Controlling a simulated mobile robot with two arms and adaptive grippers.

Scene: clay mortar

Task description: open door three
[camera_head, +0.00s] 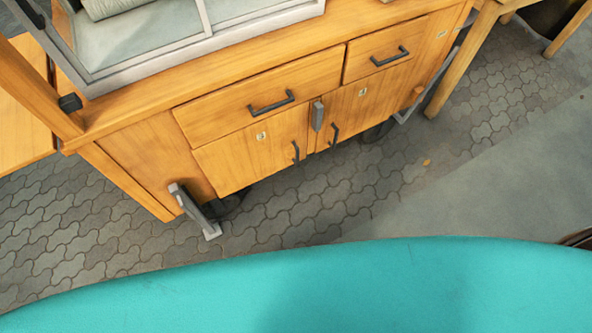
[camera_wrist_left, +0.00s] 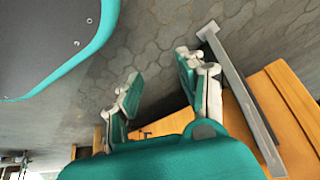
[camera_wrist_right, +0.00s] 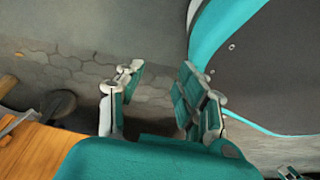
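The wooden cart cabinet shows two doors side by side in the head view, the left door (camera_head: 235,158) and the right door (camera_head: 375,98). Both look closed. Each has a small pale label, too small to read, so I cannot tell which is door three. The left door's dark handle (camera_head: 295,152) and the right door's handle (camera_head: 334,134) stand near their shared edge, below a grey latch-like piece (camera_head: 318,115). My left gripper (camera_wrist_left: 159,70) is open and empty, with cabinet wood beyond its fingers. My right gripper (camera_wrist_right: 162,70) is open and empty over paving. Neither shows in the head view.
Two closed drawers with dark handles, the left drawer (camera_head: 225,107) and the right drawer (camera_head: 365,58), sit above the doors. A grey metal leg (camera_head: 195,212) juts out at the cabinet's lower left. A wooden table leg (camera_head: 460,60) stands at right. Paving before the doors is clear.

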